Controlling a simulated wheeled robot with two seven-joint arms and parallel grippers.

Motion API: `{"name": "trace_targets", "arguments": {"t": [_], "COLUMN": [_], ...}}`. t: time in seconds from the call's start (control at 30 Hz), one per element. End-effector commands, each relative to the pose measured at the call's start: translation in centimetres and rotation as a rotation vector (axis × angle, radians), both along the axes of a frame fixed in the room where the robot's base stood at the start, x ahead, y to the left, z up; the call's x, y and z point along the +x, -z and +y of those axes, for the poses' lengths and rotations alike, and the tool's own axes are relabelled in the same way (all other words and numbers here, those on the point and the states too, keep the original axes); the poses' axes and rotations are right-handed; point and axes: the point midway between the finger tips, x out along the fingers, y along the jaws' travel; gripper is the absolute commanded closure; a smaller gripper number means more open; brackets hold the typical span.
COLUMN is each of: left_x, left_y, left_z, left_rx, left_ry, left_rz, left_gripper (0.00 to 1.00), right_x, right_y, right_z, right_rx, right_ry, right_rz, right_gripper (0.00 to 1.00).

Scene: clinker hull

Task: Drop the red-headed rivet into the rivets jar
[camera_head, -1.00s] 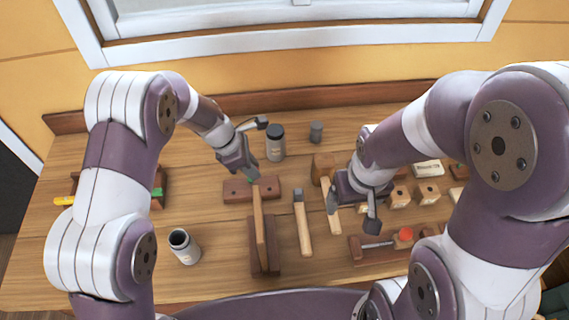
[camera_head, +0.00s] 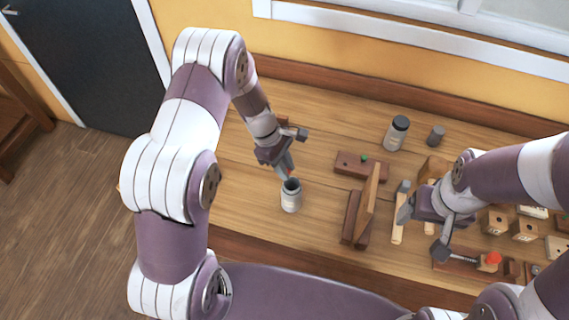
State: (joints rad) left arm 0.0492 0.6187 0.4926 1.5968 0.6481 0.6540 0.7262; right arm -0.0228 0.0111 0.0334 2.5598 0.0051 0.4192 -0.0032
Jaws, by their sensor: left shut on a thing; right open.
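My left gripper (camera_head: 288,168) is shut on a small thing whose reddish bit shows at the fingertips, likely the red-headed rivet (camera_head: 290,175). It hangs just above the mouth of an open grey jar with a pale label (camera_head: 291,199); the label cannot be read, and I cannot tell whether the rivet's tip is inside the rim. My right gripper (camera_head: 421,229) is open and empty at the right, over the bench near a mallet-like tool (camera_head: 399,222).
A dark-lidded jar (camera_head: 396,134) and a small grey cylinder (camera_head: 436,136) stand at the back. A wooden stand (camera_head: 362,215) rises between the grippers. Small wooden blocks (camera_head: 524,229) and a red-knobbed tool (camera_head: 492,259) lie at the right. The bench is clear around the open jar.

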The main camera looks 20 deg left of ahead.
Motion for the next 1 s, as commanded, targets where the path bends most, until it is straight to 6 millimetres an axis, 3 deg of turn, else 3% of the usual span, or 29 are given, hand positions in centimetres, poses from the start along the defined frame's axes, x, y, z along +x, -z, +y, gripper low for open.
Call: {"name": "trace_targets", "arguments": {"t": [0.03, 0.1, 0.37, 0.4, 0.47, 0.5, 0.8, 1.0], "left_x": [0.0, 0.0, 0.0, 0.0, 0.0, 0.0, 0.1, 0.6], "left_y": [1.5, 2.0, 1.9, 1.9, 1.9, 1.9, 1.7, -2.0], "left_z": [0.0, 0.0, 0.0, 0.0, 0.0, 0.0, 0.1, 1.8], "left_rx": [0.000, 0.000, 0.000, 0.000, 0.000, 0.000, 0.000, 0.000], "left_ry": [0.000, 0.000, -0.001, -0.001, -0.001, -0.001, -0.002, -0.003], "left_rz": [0.000, 0.000, -0.001, -0.001, -0.001, -0.001, -0.003, -0.008], "left_gripper": [1.00, 1.00, 1.00, 0.72, 0.52, 0.48, 0.48, 0.48], "right_x": [0.0, 0.0, 0.0, 0.0, 0.0, 0.0, 0.0, 0.0], "right_y": [1.4, 1.8, 1.7, 1.7, 1.7, 1.7, 1.9, 3.3], "right_z": [0.0, 0.0, 0.0, 0.0, 0.0, 0.0, 0.0, 0.0], "right_rx": [0.000, 0.000, 0.000, 0.000, 0.000, 0.000, 0.000, 0.000], "right_ry": [0.000, 0.000, 0.000, 0.000, 0.000, 0.000, 0.000, 0.000], "right_rz": [0.000, 0.000, 0.000, 0.000, 0.000, 0.000, 0.000, 0.000], "right_gripper": [0.17, 0.17, 0.17, 0.17, 0.17, 0.17, 0.17, 0.17]}}
